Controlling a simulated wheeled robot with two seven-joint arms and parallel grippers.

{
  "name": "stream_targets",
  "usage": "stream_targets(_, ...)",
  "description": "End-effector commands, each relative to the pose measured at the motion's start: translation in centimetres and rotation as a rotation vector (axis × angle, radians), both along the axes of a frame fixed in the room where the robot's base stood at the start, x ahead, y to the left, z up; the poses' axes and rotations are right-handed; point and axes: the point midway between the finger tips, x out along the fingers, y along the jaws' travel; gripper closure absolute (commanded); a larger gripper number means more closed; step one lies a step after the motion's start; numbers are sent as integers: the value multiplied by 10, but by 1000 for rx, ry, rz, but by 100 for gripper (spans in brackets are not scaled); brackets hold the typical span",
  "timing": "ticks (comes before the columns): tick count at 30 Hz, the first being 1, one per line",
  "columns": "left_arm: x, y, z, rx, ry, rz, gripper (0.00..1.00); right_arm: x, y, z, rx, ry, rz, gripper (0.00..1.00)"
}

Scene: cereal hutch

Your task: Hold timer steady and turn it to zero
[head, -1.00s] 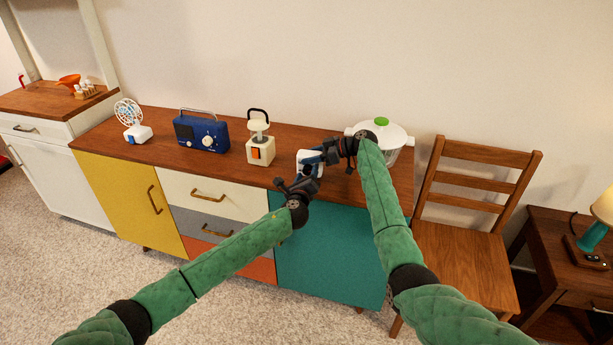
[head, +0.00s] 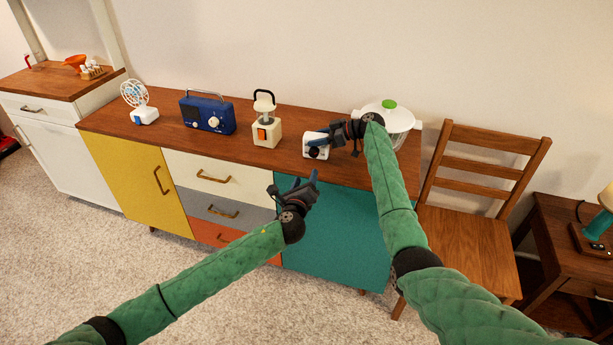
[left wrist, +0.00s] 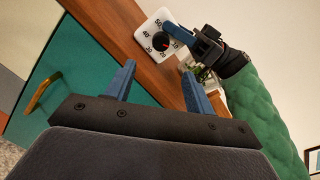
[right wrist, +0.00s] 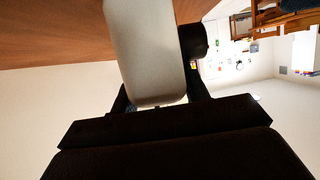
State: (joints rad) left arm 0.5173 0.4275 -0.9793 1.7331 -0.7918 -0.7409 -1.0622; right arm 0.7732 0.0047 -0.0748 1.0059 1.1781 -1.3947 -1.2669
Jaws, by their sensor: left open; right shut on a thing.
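The timer (head: 317,139) is a small white box with a black dial (head: 314,152) on its front, at the front edge of the sideboard top. The left wrist view shows its white numbered face (left wrist: 148,32) and round dial (left wrist: 160,43); the exact setting is too small to tell. My right gripper (head: 329,136) is shut on the timer from the right. In the right wrist view the timer's pale body (right wrist: 145,50) lies between its dark fingers. My left gripper (head: 293,183) is open and empty, below and in front of the timer, its blue fingers apart from it.
On the wooden sideboard (head: 170,137) stand a fan (head: 144,116), a blue radio (head: 206,112) and a lantern (head: 266,131) left of the timer. A white pot (head: 398,121) stands behind my right gripper. A wooden chair (head: 465,245) is at the right. Space before the drawers is free.

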Motion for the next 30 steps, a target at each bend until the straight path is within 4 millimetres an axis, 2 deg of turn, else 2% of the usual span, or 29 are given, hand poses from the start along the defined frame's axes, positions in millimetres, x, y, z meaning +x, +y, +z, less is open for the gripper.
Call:
stream_targets(11, 3, 0, 5, 0, -7, 1, 46, 0, 0, 0, 0, 0, 0, 82)
stream_targets(16, 20, 6, 38, 13, -53, 2, 46, 0, 0, 0, 0, 0, 0, 82)
stream_targets(21, 32, 3, 65, 74, -106, -32, 46, 0, 0, 0, 0, 0, 0, 82)
stream_targets(26, 32, -2, 66, 155, -130, -68, 46, 0, 0, 0, 0, 0, 0, 82)
stream_targets(30, 26, -2, 50, 261, -137, -84, 46, 0, 0, 0, 0, 0, 0, 82)
